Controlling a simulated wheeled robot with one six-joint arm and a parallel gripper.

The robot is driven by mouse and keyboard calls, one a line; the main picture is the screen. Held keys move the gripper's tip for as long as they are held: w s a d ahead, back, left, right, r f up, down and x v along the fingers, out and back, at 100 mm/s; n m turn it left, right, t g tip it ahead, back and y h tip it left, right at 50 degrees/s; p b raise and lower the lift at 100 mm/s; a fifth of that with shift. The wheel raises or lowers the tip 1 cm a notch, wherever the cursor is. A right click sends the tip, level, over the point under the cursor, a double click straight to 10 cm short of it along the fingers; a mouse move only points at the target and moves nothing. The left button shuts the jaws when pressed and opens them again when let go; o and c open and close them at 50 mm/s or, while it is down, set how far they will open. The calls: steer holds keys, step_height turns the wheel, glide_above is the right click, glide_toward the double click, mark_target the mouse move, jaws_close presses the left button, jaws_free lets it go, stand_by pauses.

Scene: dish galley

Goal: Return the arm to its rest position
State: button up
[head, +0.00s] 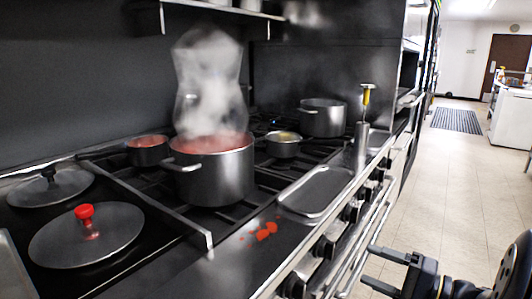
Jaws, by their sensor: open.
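My gripper (370,267) is at the bottom right of the head view, in front of the stove's front rail. Its two dark fingers point left and stand apart, with nothing between them. My arm runs off the right edge of the frame, so most of it is hidden. The fingers look close to the oven rail (352,262), but I cannot tell whether they touch it.
A large steaming pot (215,175) of red food stands on the stove, with smaller pots around it. A lid with a red knob (88,240), an empty tray (315,192) and red spills (263,231) lie nearer. The tiled floor (450,190) at right is clear.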

steer(key=shift+n, duration=0.4)
steer(key=b+x, duration=0.2)
steer(key=x, duration=0.7)
steer(key=shift+w+a+f, duration=0.15)
steer(key=shift+w+a, duration=0.1)
steer(key=shift+a, duration=0.05)
steer(key=shift+s+d+r+n+b, duration=0.15)
steer(key=shift+s+d+n+b, duration=0.3)
steer(key=shift+n, duration=1.8)
steer(key=shift+s+d+r+n+b, duration=0.1)
steer(key=shift+s+d+n+b, duration=0.3)
steer(key=shift+n, duration=1.8)
steer(key=shift+s+d+r+n+b, duration=0.15)
steer(key=shift+s+d+n+b, duration=0.35)
steer(key=shift+n, duration=1.75)
steer(key=shift+w+a, duration=0.15)
